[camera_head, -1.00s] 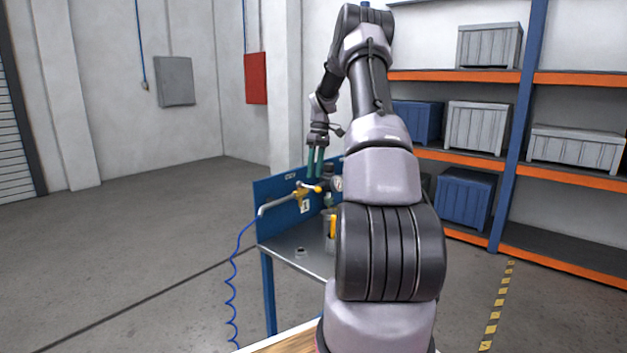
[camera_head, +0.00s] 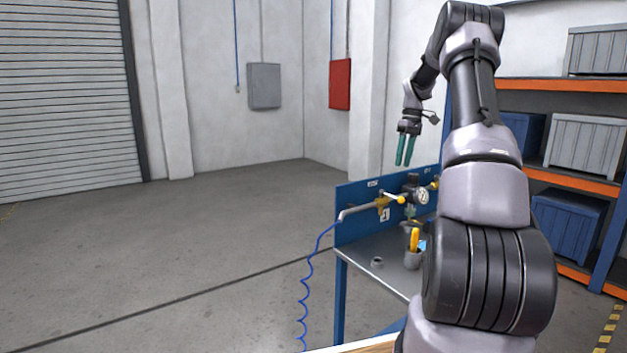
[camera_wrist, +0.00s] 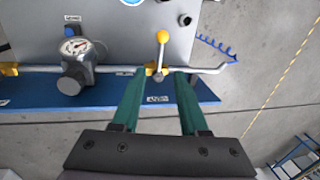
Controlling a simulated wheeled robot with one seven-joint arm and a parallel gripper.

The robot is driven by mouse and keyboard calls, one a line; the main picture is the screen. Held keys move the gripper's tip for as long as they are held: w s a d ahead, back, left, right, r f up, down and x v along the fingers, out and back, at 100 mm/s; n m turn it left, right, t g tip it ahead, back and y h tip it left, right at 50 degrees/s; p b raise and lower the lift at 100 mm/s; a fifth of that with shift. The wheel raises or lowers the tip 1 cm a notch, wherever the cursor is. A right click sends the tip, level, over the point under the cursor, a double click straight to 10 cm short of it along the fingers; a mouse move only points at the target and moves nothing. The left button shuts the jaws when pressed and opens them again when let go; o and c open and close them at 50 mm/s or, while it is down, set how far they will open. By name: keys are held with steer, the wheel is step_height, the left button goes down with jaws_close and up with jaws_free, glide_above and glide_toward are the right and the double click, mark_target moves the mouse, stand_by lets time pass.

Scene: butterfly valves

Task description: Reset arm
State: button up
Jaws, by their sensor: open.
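My gripper (camera_head: 405,150) is open and empty, with its green fingers pointing down above the blue workbench panel (camera_head: 352,200). In the wrist view the two green fingers (camera_wrist: 157,105) are spread apart. A butterfly valve with a yellow-knobbed lever (camera_wrist: 161,50) lies just beyond the fingertips, apparently untouched. In the head view its yellow handle (camera_head: 400,199) sits on the pipe below the gripper. A pressure gauge (camera_wrist: 75,47) is on a grey regulator left of it, and also shows in the head view (camera_head: 422,196).
The bench top (camera_head: 375,248) holds a small ring (camera_head: 377,262) and a cup (camera_head: 412,259) with a yellow-handled tool. A coiled blue hose (camera_head: 306,285) hangs at its left. Shelves with crates (camera_head: 582,145) stand at the right. The floor at the left is open.

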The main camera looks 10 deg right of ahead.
steer(key=s+a+r+m+t+h, duration=0.1)
steer(key=s+a+r+m+t, duration=0.1)
steer(key=s+a+r, duration=0.6)
steer(key=s+a+r+m+t, duration=0.1)
steer(key=s+a+r, duration=0.55)
steer(key=a, duration=0.35)
steer(key=s+a+m+t, duration=0.2)
steer(key=s+a, duration=0.3)
steer(key=s, duration=0.5)
steer(key=s+a+m+t+y, duration=0.1)
steer(key=s+a+m+t, duration=0.2)
steer(key=s, duration=0.7)
steer(key=shift+a+f, duration=0.3)
steer(key=shift+a, duration=0.65)
steer(key=shift+w, duration=0.1)
